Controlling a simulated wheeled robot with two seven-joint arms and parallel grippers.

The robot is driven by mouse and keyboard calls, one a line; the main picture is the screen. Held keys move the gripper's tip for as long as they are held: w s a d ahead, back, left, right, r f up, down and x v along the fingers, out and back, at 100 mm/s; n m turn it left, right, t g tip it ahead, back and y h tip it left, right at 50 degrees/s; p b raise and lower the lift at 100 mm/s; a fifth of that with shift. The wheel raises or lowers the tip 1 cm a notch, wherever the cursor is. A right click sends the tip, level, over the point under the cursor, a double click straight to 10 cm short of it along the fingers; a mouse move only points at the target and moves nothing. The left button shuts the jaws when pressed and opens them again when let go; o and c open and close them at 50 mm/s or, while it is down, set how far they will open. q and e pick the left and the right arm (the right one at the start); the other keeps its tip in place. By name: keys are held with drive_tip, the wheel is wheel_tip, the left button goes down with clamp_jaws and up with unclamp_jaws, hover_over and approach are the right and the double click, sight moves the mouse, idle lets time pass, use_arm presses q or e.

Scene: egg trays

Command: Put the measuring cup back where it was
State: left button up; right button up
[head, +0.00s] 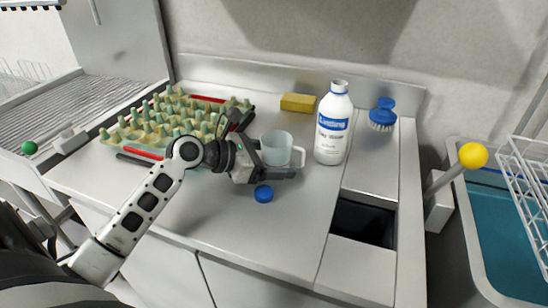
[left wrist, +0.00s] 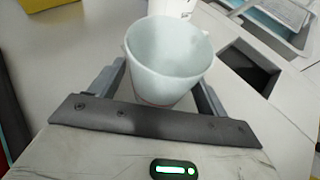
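The pale, translucent measuring cup (head: 276,147) stands upright on the counter in the head view, left of the white bottle, its handle towards the right. It also shows in the left wrist view (left wrist: 168,62), with its rim facing the camera. My left gripper (head: 268,160) is at the cup, with one finger on each side of it. In the left wrist view the fingers (left wrist: 160,85) are spread wide, and their ends are partly hidden by the cup. I cannot tell if they touch it. My right gripper is not in view.
A blue cap (head: 264,194) lies just in front of the gripper. The white bottle (head: 331,140), blue brush (head: 382,112) and yellow sponge (head: 298,103) stand behind. Green egg trays (head: 160,130) are at left, a dark opening (head: 362,222) and sink (head: 500,220) at right.

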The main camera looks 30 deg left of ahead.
use_arm(q)
drive_tip(key=v, duration=1.2)
drive_tip(key=shift+r, duration=0.2)
